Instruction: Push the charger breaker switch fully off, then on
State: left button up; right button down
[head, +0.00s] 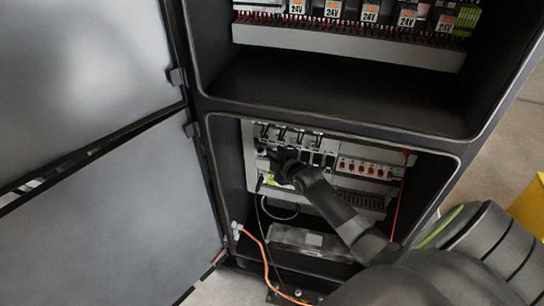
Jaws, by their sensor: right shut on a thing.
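My right gripper (279,172) is inside the lower compartment of the dark cabinet, at the left part of the panel. Its arm comes in from the lower right. The jaws are shut on a small part at the panel, which the dark gripper mostly hides; it appears to be the charger breaker switch. I cannot tell whether the switch stands on or off. A row of breakers with dark levers (290,136) is just above the gripper. My left gripper is not in view.
Orange-marked breakers (365,168) are right of the gripper. An orange cable (262,250) and black cables hang below the panel. The grey cabinet doors (95,225) stand open at the left. The upper compartment holds several 24V relays (369,13). My arm covers the lower right.

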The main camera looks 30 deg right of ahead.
dwell(0.3)
jog(key=c, duration=1.5)
grip_release()
jog(key=shift+c, duration=0.2)
jog(key=b+v, duration=0.3)
jog(key=v, duration=1.4)
jog(key=shift+s+d, duration=0.2)
